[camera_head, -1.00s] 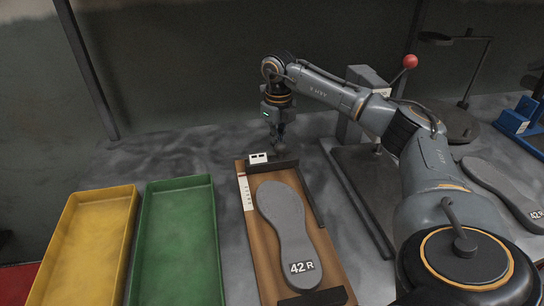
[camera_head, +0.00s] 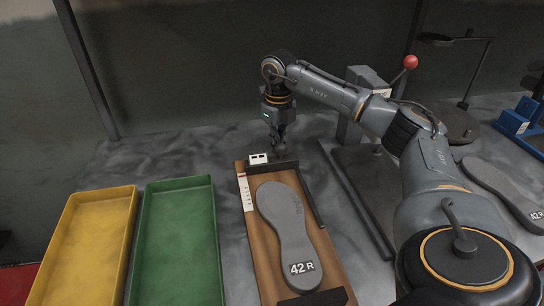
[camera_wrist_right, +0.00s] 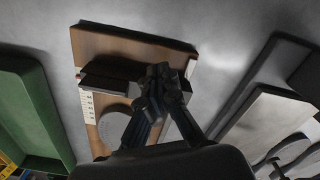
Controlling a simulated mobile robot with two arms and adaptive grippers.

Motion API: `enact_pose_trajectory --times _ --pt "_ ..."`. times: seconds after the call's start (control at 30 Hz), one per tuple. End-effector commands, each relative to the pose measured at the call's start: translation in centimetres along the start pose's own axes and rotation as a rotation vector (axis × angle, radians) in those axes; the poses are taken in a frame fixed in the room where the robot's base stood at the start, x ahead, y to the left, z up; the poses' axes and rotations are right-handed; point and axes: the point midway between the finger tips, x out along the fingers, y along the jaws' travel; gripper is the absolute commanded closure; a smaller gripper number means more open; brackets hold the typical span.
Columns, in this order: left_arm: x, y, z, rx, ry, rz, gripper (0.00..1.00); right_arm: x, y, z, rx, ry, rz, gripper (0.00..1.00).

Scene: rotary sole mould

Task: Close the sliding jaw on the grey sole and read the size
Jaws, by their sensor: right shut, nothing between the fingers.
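The grey sole (camera_head: 284,220) lies on a wooden measuring board (camera_head: 257,255), its "42 R" label at the near end. The dark sliding jaw (camera_head: 284,167) crosses the board beyond the sole's far end, with a narrow strip of wood apparently between them. A white piece with two dark windows (camera_head: 258,158) sits at the jaw's left end. My right gripper (camera_head: 279,151) is shut and empty, pointing down at the jaw's far side. In the wrist view its fingertips (camera_wrist_right: 160,84) overlap the jaw (camera_wrist_right: 108,78); contact is unclear. They partly hide the sole (camera_wrist_right: 114,124). My left gripper is out of view.
A green tray (camera_head: 213,240) and a yellow tray (camera_head: 70,216) stand left of the board. A grey press with a red-knobbed lever (camera_head: 410,62) stands behind right. Another grey sole (camera_head: 500,186) lies at right. Grey tabletop between green tray and board is free.

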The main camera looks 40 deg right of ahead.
Motion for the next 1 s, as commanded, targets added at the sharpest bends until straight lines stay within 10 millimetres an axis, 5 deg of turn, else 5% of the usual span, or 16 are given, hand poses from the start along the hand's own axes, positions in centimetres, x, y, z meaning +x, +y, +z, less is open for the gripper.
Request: enact_pose_trajectory --times 0.6,1.0 --pt "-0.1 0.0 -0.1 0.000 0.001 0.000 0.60 0.0 1.8 -3.2 0.000 0.001 0.000 1.00" --pt "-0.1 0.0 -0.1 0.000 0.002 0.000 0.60 0.0 2.0 -3.5 0.001 0.000 0.000 1.00"
